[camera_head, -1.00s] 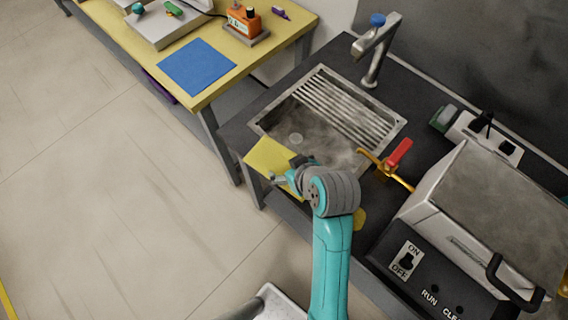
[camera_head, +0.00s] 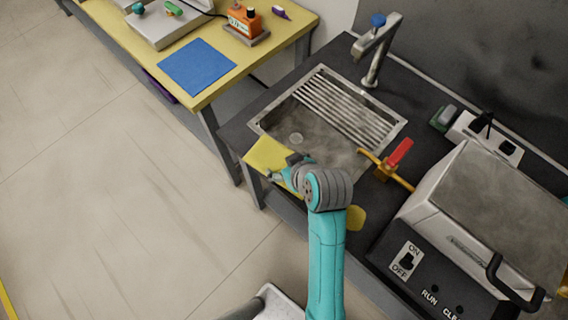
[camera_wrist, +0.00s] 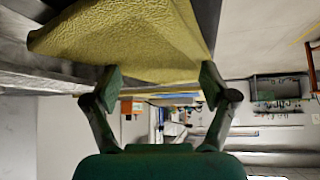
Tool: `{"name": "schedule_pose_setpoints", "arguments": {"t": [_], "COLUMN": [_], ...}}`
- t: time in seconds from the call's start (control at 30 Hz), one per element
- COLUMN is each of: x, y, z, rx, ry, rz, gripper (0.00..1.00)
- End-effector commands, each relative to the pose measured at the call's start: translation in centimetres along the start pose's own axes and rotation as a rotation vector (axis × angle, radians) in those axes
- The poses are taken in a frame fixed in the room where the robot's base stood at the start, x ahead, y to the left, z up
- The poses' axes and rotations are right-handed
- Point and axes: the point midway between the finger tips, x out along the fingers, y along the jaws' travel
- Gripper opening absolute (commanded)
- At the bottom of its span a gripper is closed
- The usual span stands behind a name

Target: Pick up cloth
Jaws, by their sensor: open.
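The yellow cloth (camera_head: 267,154) lies at the front left corner of the sink, partly over the counter's edge. My gripper (camera_head: 284,170) is at the cloth's near side, and my wrist hides part of the cloth. In the wrist view the cloth (camera_wrist: 125,38) fills the upper part, with a textured surface and a loose lower corner at the left. My gripper (camera_wrist: 158,85) is open there, its two fingertips spread wide at the cloth's lower edge. No cloth is clearly clamped between them.
The sink (camera_head: 330,150) has a slatted rack and a faucet (camera_head: 374,55). A red-handled yellow valve (camera_head: 392,162) and a grey machine (camera_head: 480,220) stand to the right. A yellow table (camera_head: 270,50) with a blue mat (camera_head: 197,66) is at the back left. The floor at left is clear.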

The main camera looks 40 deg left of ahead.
Motion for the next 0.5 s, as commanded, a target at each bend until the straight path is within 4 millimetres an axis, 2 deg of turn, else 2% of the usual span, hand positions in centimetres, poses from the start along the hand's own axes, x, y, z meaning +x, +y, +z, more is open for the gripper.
{"name": "schedule_pose_setpoints", "arguments": {"t": [0.07,0.5], "x": [0.14,0.24], "y": [-0.01,-0.03], "z": [0.05,0.28], "rx": [0.000,0.002], "ry": [-0.002,-0.007], "rz": [-0.001,-0.002], "gripper": [0.79,0.24]}}
